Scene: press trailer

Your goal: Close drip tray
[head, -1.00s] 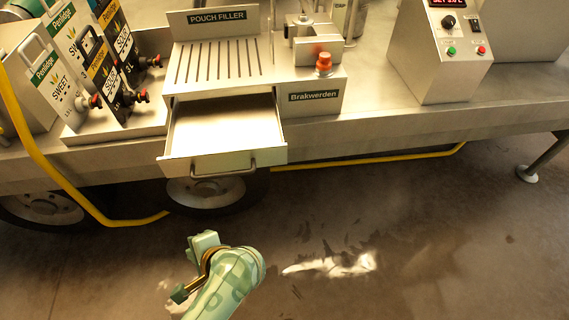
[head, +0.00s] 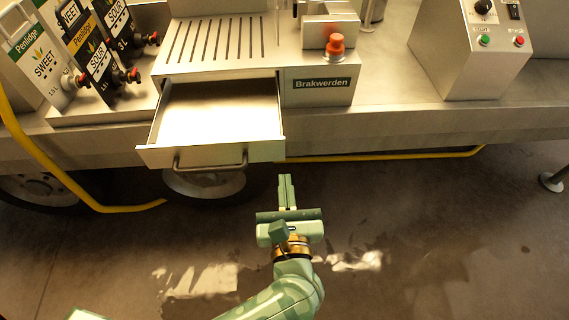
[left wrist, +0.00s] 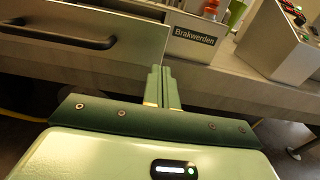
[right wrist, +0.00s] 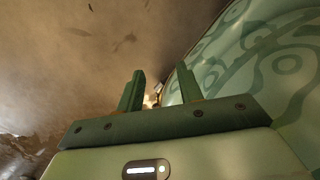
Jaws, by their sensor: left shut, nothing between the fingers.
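The drip tray (head: 215,112) is a metal drawer pulled out below the slotted top of the pouch filler. Its front panel has a bar handle (head: 210,164); the front and handle also show at the upper left in the left wrist view (left wrist: 57,35). My left gripper (head: 286,178) is shut and empty, just in front of and below the tray's right front corner, pointing toward the machine. It appears apart from the tray. My right gripper (right wrist: 160,92) is open and empty over the floor, in the right wrist view only.
Pouches with taps (head: 85,55) stand at left. A yellow hose (head: 60,178) curves below the bench edge. A control box (head: 470,50) is at right. The floor in front is open.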

